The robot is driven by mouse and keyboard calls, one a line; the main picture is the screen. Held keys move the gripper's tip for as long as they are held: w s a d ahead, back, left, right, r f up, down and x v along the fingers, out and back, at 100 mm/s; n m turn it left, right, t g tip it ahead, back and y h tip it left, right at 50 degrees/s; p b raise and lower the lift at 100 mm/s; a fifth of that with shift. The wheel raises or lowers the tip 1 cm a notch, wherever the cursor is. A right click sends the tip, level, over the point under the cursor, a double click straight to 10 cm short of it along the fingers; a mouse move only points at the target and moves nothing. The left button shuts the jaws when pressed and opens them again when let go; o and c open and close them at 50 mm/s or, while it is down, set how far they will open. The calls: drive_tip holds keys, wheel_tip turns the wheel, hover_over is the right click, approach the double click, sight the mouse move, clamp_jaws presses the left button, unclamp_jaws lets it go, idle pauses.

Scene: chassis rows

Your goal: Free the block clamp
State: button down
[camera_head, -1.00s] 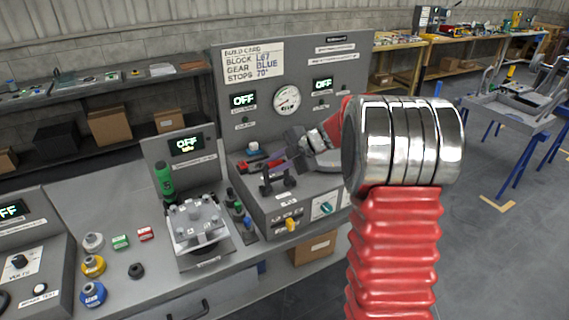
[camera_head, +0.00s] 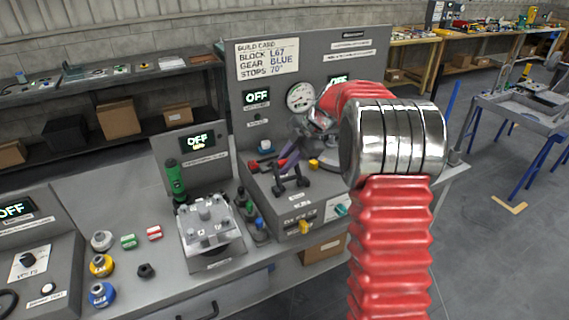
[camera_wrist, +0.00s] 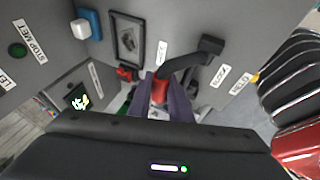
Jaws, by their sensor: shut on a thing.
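A dark lever with a red end (camera_wrist: 160,91) shows in the wrist view, running up and right to a black block (camera_wrist: 211,44) on the grey panel. My gripper (camera_wrist: 166,98) has its purple-grey fingers shut around the red end. In the head view, my gripper (camera_head: 289,160) reaches down and left at the panel, behind a black two-posted fixture (camera_head: 291,184). The lever is not clearly made out there, hidden by the fixture and my arm. Small labels (camera_wrist: 218,76) stand beside the lever; they are hard to read.
A grey clamp-topped fixture (camera_head: 210,228) and a green bottle (camera_head: 175,181) stand left on the bench. A round gauge (camera_head: 300,96) and a lit OFF display (camera_head: 256,97) are on the upright panel. Colored pots and small blocks (camera_head: 129,241) lie at lower left.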

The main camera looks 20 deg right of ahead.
drive_tip(key=shift+s+f, duration=0.15)
drive_tip(key=shift+f, duration=0.25)
drive_tip(key=c, duration=1.9)
unclamp_jaws()
drive_tip(key=shift+a, duration=0.1)
drive_tip(key=shift+r, duration=0.15)
drive_tip(key=v, duration=1.3)
drive_tip(key=shift+r, duration=0.3)
